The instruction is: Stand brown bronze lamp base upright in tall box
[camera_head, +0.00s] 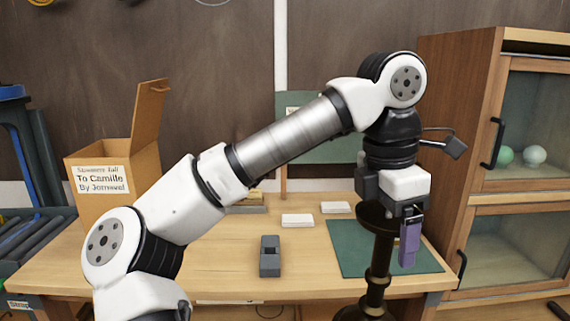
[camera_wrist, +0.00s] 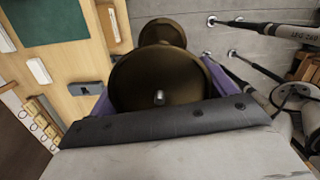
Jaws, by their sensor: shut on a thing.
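My gripper (camera_head: 408,238) is shut on the brown bronze lamp base (camera_head: 378,275) near its top disc. The base hangs upright in front of the bench's front edge, its foot cut off at the bottom of the head view. In the wrist view the lamp base (camera_wrist: 155,82) lies between the purple fingers of my gripper (camera_wrist: 158,78), with its round top facing the camera. The tall box (camera_head: 118,192) is open cardboard with a raised flap and a label. It stands on the left of the bench, well away from my gripper.
The wooden bench (camera_head: 220,270) holds a green mat (camera_head: 345,262), a dark grey block (camera_head: 270,257) and white pieces (camera_head: 297,220). A wooden cabinet (camera_head: 455,130) with glass doors stands at right. Blue and grey trays (camera_head: 30,240) are at far left.

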